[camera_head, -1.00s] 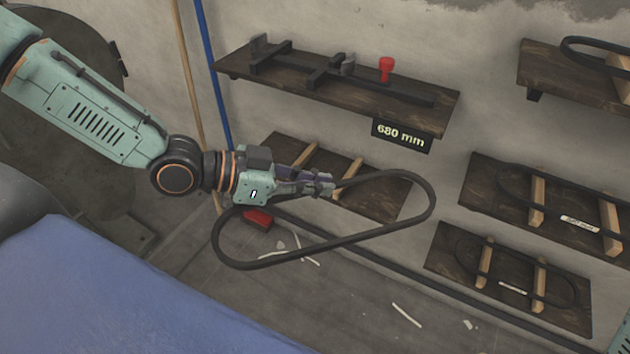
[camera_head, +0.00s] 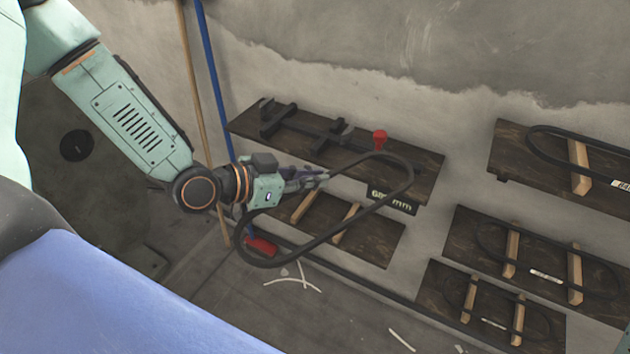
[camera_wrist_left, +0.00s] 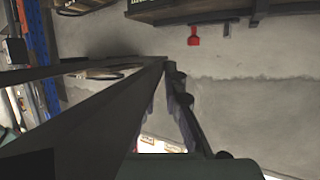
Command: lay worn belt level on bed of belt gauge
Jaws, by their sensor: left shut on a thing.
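The worn belt (camera_head: 262,264) is a dark closed loop held in my left gripper (camera_head: 316,177), which is shut on its upper strand. The loop is tilted, with its right end higher and overlapping the gauge shelf's front in the picture. The belt gauge (camera_head: 300,130), a dark bar with upright jaws and a red knob (camera_head: 380,138), sits on the upper left shelf, above and behind the gripper. In the left wrist view the belt (camera_wrist_left: 95,115) runs as dark bands toward the fingers, and the red knob (camera_wrist_left: 193,38) shows near the top. My right gripper is out of view.
A "680 mm" sign (camera_head: 392,199) hangs from the gauge shelf (camera_head: 410,170), partly covered by the belt. A lower shelf (camera_head: 385,240) has wooden bars. Shelves at right hold other belts (camera_head: 535,130). A blue pole (camera_head: 212,75) stands at left. White scraps lie on the floor.

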